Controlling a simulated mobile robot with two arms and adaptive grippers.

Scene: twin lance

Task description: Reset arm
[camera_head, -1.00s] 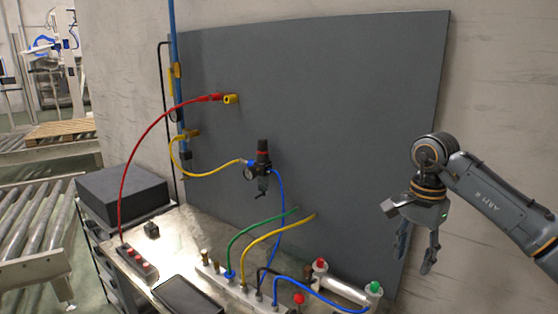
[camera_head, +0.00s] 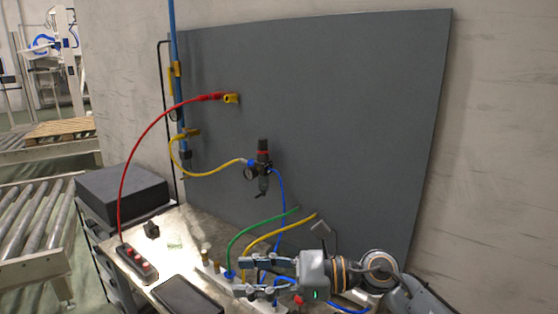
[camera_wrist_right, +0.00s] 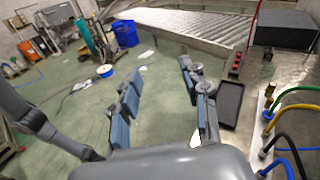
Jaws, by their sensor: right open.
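My right gripper (camera_head: 241,276) is low over the workbench in the head view, its fingers pointing left. Its two fingers are apart with nothing between them. In the right wrist view the open fingers (camera_wrist_right: 160,73) show with green floor beyond them. The gripper overlaps the hose manifold (camera_head: 214,274) in the head view; I cannot tell if they touch. My right arm comes in from the bottom right and hides the right part of the bench. My left gripper is not in view.
A grey panel (camera_head: 330,110) stands behind the bench. Red, yellow, green and blue hoses, a regulator (camera_head: 263,165), a button box (camera_head: 137,262) and a black tray (camera_head: 187,296) are nearby. A dark block (camera_head: 122,195) sits at the left. A roller conveyor (camera_wrist_right: 190,25) lies beyond.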

